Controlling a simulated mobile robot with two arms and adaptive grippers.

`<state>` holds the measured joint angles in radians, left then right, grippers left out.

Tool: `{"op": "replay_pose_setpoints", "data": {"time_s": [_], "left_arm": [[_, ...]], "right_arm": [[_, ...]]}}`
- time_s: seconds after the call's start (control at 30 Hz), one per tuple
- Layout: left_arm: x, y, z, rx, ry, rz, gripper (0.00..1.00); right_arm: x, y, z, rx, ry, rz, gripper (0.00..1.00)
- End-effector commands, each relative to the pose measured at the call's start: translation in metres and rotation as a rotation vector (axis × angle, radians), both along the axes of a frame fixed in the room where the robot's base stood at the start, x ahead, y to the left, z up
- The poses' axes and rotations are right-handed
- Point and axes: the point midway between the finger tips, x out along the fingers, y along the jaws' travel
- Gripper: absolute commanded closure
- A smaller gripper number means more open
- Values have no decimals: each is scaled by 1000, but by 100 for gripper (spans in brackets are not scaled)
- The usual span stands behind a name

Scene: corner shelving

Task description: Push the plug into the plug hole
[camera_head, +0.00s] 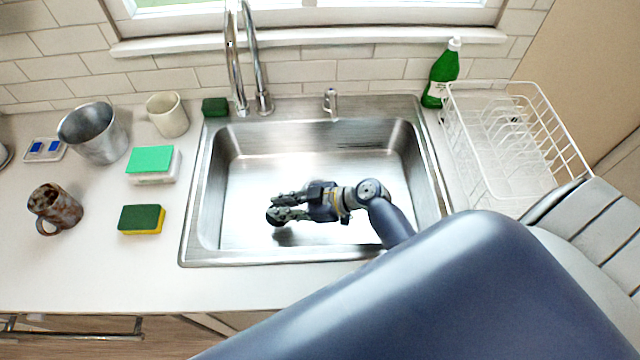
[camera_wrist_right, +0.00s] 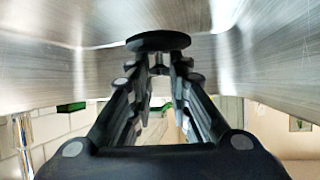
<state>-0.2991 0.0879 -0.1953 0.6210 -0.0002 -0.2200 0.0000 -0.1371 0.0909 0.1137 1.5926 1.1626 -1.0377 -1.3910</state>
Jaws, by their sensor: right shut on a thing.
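My right gripper (camera_head: 287,206) is inside the steel sink basin (camera_head: 350,170), reaching in from the right. It is shut on a dark round plug (camera_head: 273,216), which sits at its fingertips. In the right wrist view the plug (camera_wrist_right: 158,41) is a black disc, seen nearly edge-on, beyond the fingertips (camera_wrist_right: 160,68). A dark shadow lies on the basin floor just below the gripper. I cannot tell whether the plug touches the floor. The plug hole does not show clearly in either view. My left gripper is not in view.
Basin walls surround my right gripper. The faucet (camera_head: 236,60) stands behind the sink. Sponges (camera_head: 141,219), mugs (camera_head: 167,115) and a metal pot (camera_head: 93,133) stand on the left counter. A green bottle (camera_head: 442,74) and white dish rack (camera_head: 503,150) are at the right.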

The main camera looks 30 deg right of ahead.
Motion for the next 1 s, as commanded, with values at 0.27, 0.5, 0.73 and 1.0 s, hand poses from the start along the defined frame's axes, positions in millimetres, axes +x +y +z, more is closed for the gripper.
{"op": "replay_pose_setpoints", "data": {"time_s": [0.27, 0.5, 0.73, 1.0], "left_arm": [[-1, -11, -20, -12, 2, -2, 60], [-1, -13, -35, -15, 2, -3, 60], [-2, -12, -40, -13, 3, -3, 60], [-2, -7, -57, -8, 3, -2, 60]], "right_arm": [[23, -74, -10, -2, -2, -3, 100], [38, -124, -14, -1, -1, -1, 100], [41, -137, -18, 2, 1, -1, 100], [41, -136, -49, 3, -1, 0, 100]]}}
